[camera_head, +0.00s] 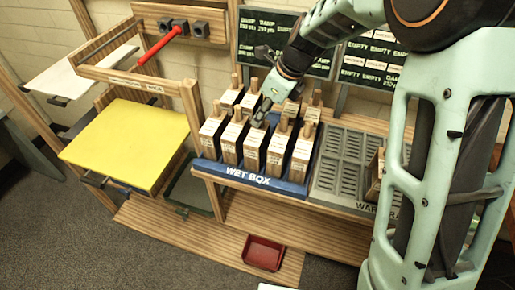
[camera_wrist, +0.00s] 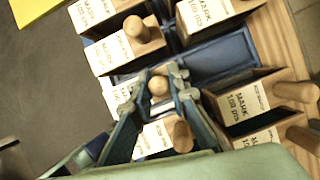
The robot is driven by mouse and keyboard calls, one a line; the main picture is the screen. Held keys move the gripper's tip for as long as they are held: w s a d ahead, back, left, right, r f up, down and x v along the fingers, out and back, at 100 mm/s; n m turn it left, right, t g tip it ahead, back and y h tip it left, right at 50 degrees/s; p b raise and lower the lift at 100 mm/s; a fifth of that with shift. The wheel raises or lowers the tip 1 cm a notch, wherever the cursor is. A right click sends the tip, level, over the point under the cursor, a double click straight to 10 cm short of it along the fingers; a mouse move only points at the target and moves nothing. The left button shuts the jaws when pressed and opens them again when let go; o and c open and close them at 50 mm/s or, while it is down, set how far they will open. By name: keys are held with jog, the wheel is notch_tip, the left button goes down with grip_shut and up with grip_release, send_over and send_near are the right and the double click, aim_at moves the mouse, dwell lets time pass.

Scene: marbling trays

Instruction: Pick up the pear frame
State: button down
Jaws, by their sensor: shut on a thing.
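The labels are too small or blurred for me to tell which is the pear frame. My gripper (camera_head: 263,112) is over the middle of the box. In the wrist view my gripper (camera_wrist: 154,98) is shut on the round peg of one frame (camera_wrist: 158,84), with a finger on each side. That frame is among the others, its body partly hidden by the fingers. Whether it is lifted, I cannot tell. Neighbouring frames (camera_wrist: 125,45) stand close by.
A grey slotted rack (camera_head: 345,165) is right of the box, with a frame (camera_head: 376,175) at its right end, partly behind my arm. A yellow panel (camera_head: 127,143) is at left. A red tray (camera_head: 263,252) sits low in front. Dark boards (camera_head: 265,35) stand behind.

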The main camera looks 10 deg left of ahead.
jog(key=shift+r, duration=0.1)
dwell(0.3)
notch_tip(320, 180, up, 9)
jog(key=shift+r, duration=0.1)
notch_tip(320, 180, up, 11)
jog(key=p, duration=0.6)
jog(key=shift+p, duration=0.35)
